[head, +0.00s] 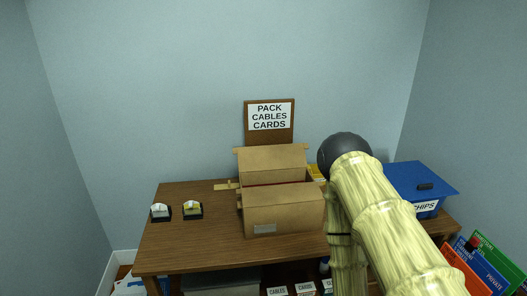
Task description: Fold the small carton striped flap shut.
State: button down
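A brown cardboard carton (285,219) stands open on the wooden table. Its tall back flap (272,158) stands up, and a narrow tan piece (225,185) sticks out at its left side. A dark reddish strip shows in the opening. A small yellow patch (318,172) shows at the carton's back right, partly behind my arm; I cannot tell whether it is a flap or another thing. No stripes can be made out on any flap. My arm covers the area right of the carton, and my gripper is not visible.
A blue lidded bin (422,184) marked CHIPS stands at the table's right. Two small dispensers (161,211) (192,209) sit at the left. A sign (269,117) reading PACK CABLES CARDS stands behind the carton. The table's front left (190,245) is bare. Colored folders (480,262) lean at lower right.

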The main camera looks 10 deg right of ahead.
aim_at(272, 158)
jog(key=k, duration=1.3)
jog(key=z, duration=0.65)
jog(key=i, duration=0.5)
jog(key=z, duration=0.85)
jog(key=i, duration=0.7)
jog(key=u, duration=0.75)
jog(key=i, duration=0.7)
jog(key=u, duration=0.8)
